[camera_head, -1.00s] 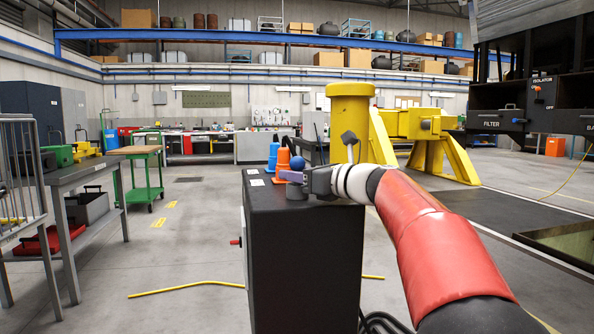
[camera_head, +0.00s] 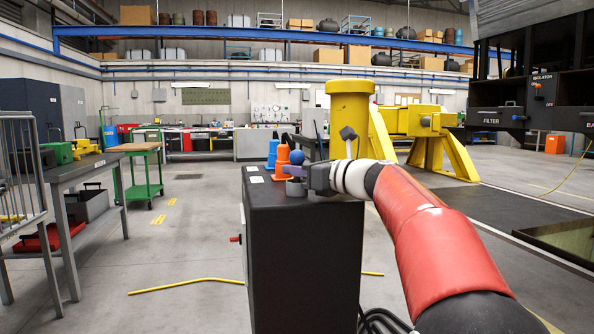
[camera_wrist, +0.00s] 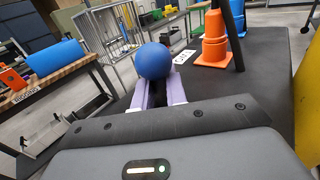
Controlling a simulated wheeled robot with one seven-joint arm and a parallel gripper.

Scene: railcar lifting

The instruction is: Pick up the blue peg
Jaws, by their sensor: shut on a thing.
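The blue peg shows as a round blue ball-like head (camera_wrist: 153,60) in the wrist view, between the tips of my two pale purple fingers. The peg's lower part is hidden by the fingers.
An orange cone-shaped piece (camera_head: 283,160) and a blue one (camera_head: 272,153) stand on the cabinet top to the left of my gripper. A yellow post (camera_head: 350,110) rises behind. A grey workbench (camera_head: 70,175) is at left, with open floor between.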

